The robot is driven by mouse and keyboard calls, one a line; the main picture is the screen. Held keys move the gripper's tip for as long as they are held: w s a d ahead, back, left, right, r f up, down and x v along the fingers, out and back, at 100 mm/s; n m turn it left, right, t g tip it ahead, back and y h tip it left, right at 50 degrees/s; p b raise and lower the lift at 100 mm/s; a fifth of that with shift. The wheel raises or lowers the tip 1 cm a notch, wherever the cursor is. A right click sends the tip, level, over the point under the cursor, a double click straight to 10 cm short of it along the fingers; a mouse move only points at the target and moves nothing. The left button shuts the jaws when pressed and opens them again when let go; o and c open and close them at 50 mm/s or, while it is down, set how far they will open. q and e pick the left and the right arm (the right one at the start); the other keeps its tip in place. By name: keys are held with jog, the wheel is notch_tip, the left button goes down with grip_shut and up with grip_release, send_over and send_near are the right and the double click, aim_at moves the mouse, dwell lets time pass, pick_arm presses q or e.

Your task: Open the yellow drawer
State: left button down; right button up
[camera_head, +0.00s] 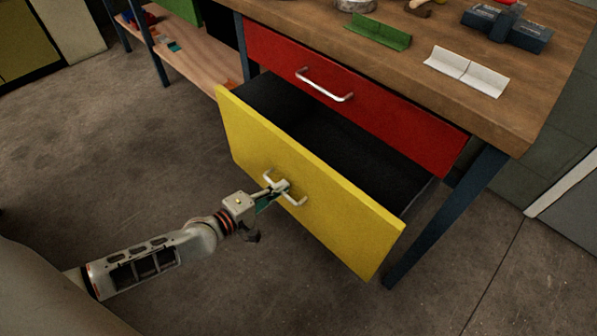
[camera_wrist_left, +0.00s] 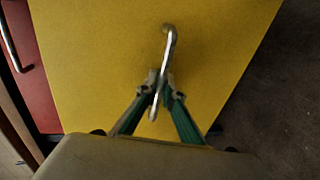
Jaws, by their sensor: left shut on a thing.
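The yellow drawer (camera_head: 330,190) stands pulled out from under the workbench, and its dark inside shows behind the front panel. Its silver handle (camera_head: 298,200) is on the middle of the yellow front. My left gripper (camera_head: 281,187) is at this handle with its fingers closed around it. In the left wrist view the yellow front (camera_wrist_left: 100,60) fills most of the picture. There the handle (camera_wrist_left: 170,38) runs down between the green-sided fingers of the left gripper (camera_wrist_left: 161,88). My right gripper is not in view.
A shut red drawer (camera_head: 390,115) with a silver handle (camera_head: 325,86) sits above the yellow one. The wooden worktop (camera_head: 420,55) holds a green angle piece (camera_head: 380,32), a white one (camera_head: 466,71) and a dark blue block (camera_head: 505,28). A blue table leg (camera_head: 445,215) stands at right. The floor in front is clear.

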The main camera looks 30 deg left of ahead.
pick_arm(q)
jog(key=f+v, duration=0.3)
jog(key=v, duration=1.2)
jog(key=shift+s+a+p, duration=0.15)
jog(key=shift+s+p, duration=0.25)
jog(key=shift+s, duration=0.2)
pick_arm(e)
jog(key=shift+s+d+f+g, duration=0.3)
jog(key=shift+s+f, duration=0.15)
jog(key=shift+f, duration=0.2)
pick_arm(q)
jog(key=c, duration=2.5)
grip_release()
jog(key=shift+f, duration=0.1)
jog(key=v, duration=1.2)
